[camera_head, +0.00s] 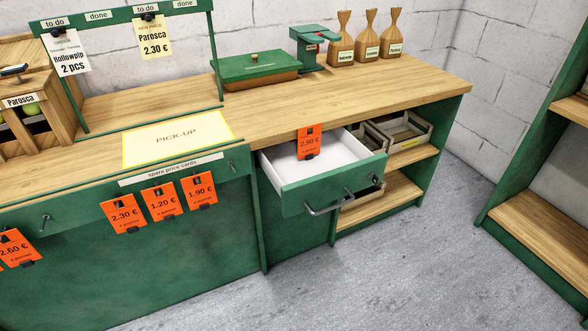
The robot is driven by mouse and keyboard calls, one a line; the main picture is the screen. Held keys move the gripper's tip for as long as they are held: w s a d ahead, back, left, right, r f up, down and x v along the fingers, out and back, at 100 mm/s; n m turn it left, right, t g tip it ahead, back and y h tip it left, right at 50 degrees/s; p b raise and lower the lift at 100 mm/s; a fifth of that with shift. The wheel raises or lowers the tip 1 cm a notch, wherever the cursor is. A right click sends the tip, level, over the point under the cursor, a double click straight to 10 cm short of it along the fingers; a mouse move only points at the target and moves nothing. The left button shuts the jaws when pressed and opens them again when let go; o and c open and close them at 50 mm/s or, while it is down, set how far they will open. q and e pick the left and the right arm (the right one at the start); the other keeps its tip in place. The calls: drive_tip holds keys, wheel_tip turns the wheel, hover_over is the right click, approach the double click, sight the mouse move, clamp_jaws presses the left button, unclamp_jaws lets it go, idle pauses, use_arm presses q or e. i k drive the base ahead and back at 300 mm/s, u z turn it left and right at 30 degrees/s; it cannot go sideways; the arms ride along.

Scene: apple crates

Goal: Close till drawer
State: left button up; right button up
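The till drawer (334,190) is pulled out of the green counter, below the wooden top. It has a green front with a grey bar handle (330,203) and a small lock knob beside it. Its white inside looks empty in the part that shows; an orange price card (309,142) marked 2.90 hangs in front of part of it. Neither of my grippers shows in the head view.
Open shelves with wooden crates (405,132) lie right of the drawer. Orange price cards hang along the counter front. The grey floor (400,265) before the drawer is clear.

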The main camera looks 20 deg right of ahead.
sight(344, 167)
drive_tip(key=z, duration=0.15)
drive_tip(key=i, duration=0.8)
drive_tip(key=z, duration=0.9)
drive_tip(key=i, duration=0.3)
drive_tip(key=u, duration=0.75)
drive_tip(key=k, duration=0.6)
drive_tip(key=z, duration=0.7)
drive_tip(key=i, duration=0.55)
